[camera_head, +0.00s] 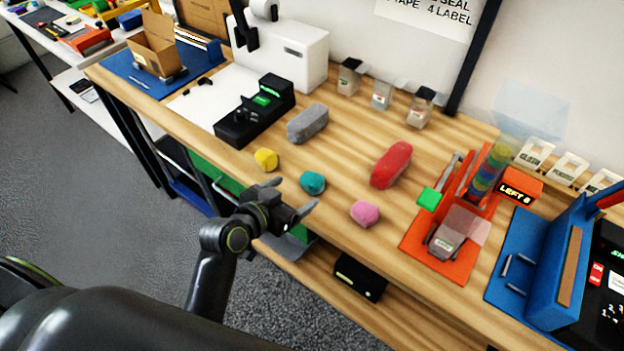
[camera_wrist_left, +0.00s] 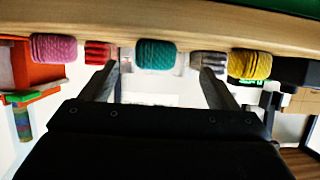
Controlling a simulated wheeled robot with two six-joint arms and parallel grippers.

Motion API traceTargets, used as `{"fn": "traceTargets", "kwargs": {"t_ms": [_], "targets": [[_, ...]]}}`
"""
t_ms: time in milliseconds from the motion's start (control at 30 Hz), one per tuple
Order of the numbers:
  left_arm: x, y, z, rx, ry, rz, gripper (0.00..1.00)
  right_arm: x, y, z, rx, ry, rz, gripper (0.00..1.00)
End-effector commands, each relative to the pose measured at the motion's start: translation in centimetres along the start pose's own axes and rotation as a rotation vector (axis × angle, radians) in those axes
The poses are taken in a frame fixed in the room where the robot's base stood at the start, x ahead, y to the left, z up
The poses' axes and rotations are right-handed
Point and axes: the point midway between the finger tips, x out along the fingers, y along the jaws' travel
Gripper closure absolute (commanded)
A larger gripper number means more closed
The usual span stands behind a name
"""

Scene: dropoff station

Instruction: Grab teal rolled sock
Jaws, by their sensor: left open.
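The teal rolled sock (camera_head: 312,183) lies on the wooden table near its front edge, between a yellow rolled sock (camera_head: 266,159) and a pink one (camera_head: 365,213). My left gripper (camera_head: 296,203) is open and empty at the table's front edge, just short of the teal sock and apart from it. In the left wrist view the teal sock (camera_wrist_left: 155,54) shows between the two open fingers (camera_wrist_left: 160,80), beyond their tips. That view is upside down. My right gripper is not in view.
A grey roll (camera_head: 307,123) and a red roll (camera_head: 390,164) lie farther back. A black device (camera_head: 254,112) stands to the left. An orange tray (camera_head: 425,262) and a blue stand (camera_head: 540,265) are at right. Bare wood surrounds the teal sock.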

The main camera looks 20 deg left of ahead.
Motion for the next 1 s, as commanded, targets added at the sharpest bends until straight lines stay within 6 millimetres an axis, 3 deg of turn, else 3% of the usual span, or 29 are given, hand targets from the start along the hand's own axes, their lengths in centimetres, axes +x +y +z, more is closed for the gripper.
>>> {"fn": "traceTargets", "kwargs": {"t_ms": [233, 600, 900, 1000], "targets": [[1.4, 0.2, -0.1, -0.002, -0.001, 0.001, 0.18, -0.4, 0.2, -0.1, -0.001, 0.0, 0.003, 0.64], [5.5, 0.6, -0.3, -0.001, 0.0, 0.0, 0.18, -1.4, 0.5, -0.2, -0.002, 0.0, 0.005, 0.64], [5.9, 0.6, -0.1, -0.001, -0.001, -0.001, 0.18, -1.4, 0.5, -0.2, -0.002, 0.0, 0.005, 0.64], [5.9, 0.6, -0.1, -0.001, 0.0, -0.001, 0.3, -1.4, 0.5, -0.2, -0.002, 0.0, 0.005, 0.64]]}}
